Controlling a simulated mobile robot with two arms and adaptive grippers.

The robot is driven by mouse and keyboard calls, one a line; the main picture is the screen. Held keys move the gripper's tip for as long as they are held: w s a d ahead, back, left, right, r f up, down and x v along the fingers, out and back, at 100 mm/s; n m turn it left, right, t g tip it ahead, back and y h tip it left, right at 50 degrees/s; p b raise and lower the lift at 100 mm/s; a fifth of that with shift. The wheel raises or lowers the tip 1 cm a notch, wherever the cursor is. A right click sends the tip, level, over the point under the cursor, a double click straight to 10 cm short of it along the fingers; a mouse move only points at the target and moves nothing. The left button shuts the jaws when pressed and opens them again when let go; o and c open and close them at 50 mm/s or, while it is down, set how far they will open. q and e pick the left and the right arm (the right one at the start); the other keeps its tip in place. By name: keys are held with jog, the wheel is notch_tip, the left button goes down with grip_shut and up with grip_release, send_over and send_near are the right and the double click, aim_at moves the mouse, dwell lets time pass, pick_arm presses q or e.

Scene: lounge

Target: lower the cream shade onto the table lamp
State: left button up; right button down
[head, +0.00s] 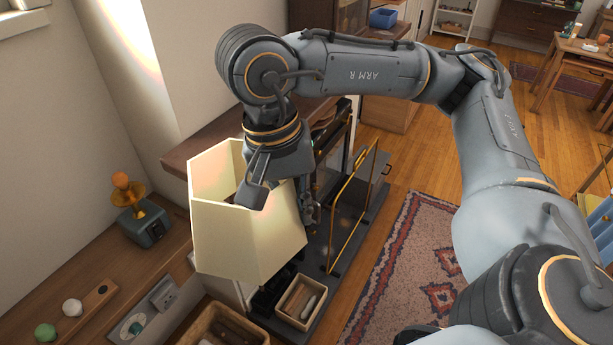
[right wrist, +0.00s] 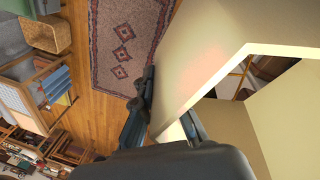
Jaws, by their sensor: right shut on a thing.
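The cream shade (head: 245,240) is a faceted, open-topped shell, held in the air slightly tilted. My right gripper (head: 285,205) is shut on its right wall, with one finger inside the rim and the other outside. In the right wrist view the shade (right wrist: 215,50) fills the right side, and the gripper (right wrist: 165,115) straddles its wall. The table lamp (head: 143,220) appears to be the dark blue-grey base with an amber disc and orange bulb on the wooden shelf at left. The shade is to the right of the lamp, apart from it in the picture. My left gripper is not in view.
The wooden shelf (head: 65,265) also bears a green ball (head: 45,333), a white ball (head: 72,307) and a wooden block (head: 97,296). A wooden ledge (head: 185,155) juts out behind the shade.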

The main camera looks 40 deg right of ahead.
jog(key=w+a+f+n, duration=0.1)
jog(key=f+n, duration=0.2)
jog(key=f, duration=0.3)
jog(key=w+a+f+n+t, duration=0.1)
jog(key=w+f+n, duration=0.1)
jog(key=f, duration=0.5)
jog(key=shift+w+a+f+n, duration=0.2)
jog(key=shift+w+f+n, duration=0.1)
jog(key=shift+n, duration=0.6)
jog(key=shift+d, duration=0.1)
